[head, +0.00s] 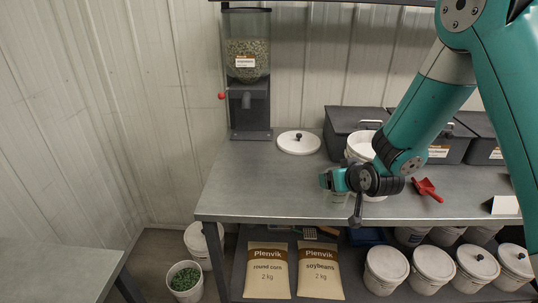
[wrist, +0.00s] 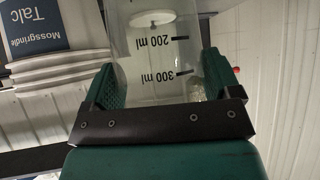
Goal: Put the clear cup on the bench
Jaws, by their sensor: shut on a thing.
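The clear cup (wrist: 155,60) fills the middle of the wrist view, with black 200 ml and 300 ml marks. My gripper (wrist: 160,82) is shut on it, with a green finger on each side. In the head view my gripper (head: 335,181) is over the front part of the grey bench (head: 265,190). The cup shows only faintly there, below the gripper, and I cannot tell whether it touches the bench top. Some pale grain-like stuff shows by the right finger in the wrist view, whether inside or behind the cup is unclear.
A seed dispenser (head: 247,75) with a red knob stands at the bench's back left, beside a white lid (head: 299,142). A white bucket (head: 362,147) is behind my arm, and a red scoop (head: 427,189) lies to the right. The bench's left front is clear.

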